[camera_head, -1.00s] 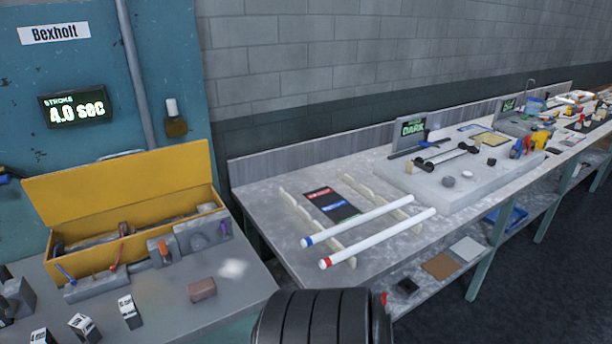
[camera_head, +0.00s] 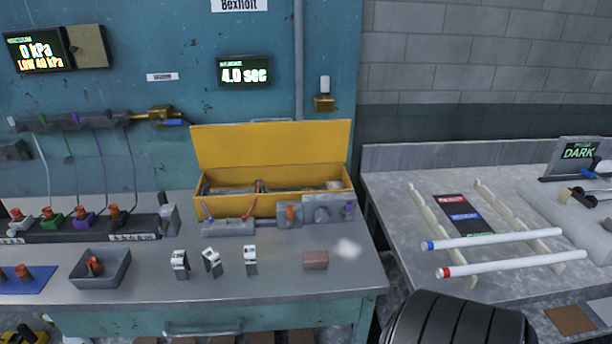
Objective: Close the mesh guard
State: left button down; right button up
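A yellow box (camera_head: 275,206) stands at the back of the grey bench, against the teal wall panel. Its yellow lid-like panel (camera_head: 270,145) stands raised along the back, so the box is open on top. I cannot make out any mesh at this distance, nor tell whether this panel is the mesh guard. Grey and dark parts lie inside the box, partly hidden by its front wall. Neither of my grippers shows in view.
Several white-topped clips (camera_head: 212,258) and a brown block (camera_head: 315,260) lie nearer. Capped white rods (camera_head: 500,264) lie on the right table.

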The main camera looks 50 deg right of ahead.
aim_at(266, 140)
jog(key=z, duration=1.5)
jog(key=i+j+z, duration=0.15)
jog(key=z, duration=0.25)
jog(key=i+j+z, duration=0.2)
jog(key=z, duration=0.2)
jog(key=i+j+z, duration=0.15)
jog(key=z, duration=0.25)
